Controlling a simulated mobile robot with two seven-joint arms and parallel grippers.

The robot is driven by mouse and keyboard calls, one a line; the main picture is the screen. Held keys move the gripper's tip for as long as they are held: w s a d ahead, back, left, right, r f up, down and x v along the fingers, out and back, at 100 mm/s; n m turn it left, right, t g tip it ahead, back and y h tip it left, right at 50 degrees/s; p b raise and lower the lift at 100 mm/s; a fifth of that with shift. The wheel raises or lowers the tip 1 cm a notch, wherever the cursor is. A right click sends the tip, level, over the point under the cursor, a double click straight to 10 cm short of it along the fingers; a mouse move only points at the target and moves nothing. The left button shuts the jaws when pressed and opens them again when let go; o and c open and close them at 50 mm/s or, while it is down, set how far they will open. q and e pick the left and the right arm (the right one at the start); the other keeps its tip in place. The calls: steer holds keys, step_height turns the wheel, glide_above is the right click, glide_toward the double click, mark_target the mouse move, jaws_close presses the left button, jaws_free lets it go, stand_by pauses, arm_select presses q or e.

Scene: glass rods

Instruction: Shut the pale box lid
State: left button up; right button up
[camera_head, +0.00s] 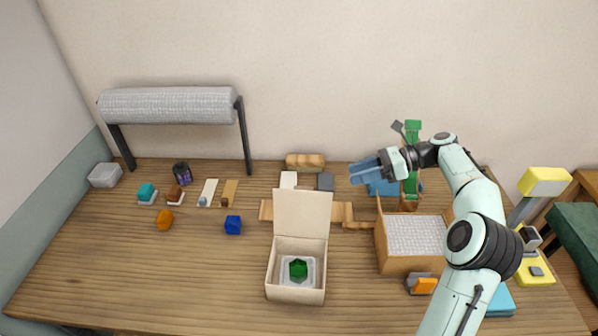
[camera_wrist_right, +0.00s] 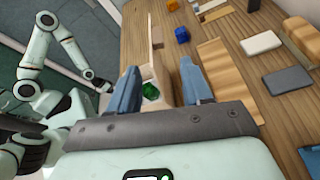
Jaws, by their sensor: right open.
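The pale box (camera_head: 296,293) stands open at the front middle of the table with a green object (camera_head: 298,268) inside. Its lid (camera_head: 302,213) stands raised at the box's far side. My right gripper (camera_head: 356,172) is open and empty above the table, to the right of and behind the lid. In the right wrist view the green object (camera_wrist_right: 151,91) shows between the two blue fingers (camera_wrist_right: 162,80). Part of the box is hidden behind them. My left arm shows in the right wrist view; its gripper (camera_wrist_right: 101,86) is too small to read.
A larger open box (camera_head: 408,264) with a light textured inside stands to the right. A blue block (camera_head: 233,225) and an orange block (camera_head: 164,219) lie left of the pale box. Wooden pieces (camera_head: 342,212) lie beside the lid. The front left of the table is clear.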

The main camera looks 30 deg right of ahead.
steer(key=b, duration=0.1)
glide_toward(309, 188)
steer(key=x, duration=0.9)
steer(key=shift+a, duration=0.15)
arm_select(q)
steer(key=s+f, duration=0.2)
steer(key=shift+s, duration=0.35)
steer(key=shift+f+b, duration=0.1)
steer(key=shift+b, duration=0.2)
arm_select(e)
jaws_close()
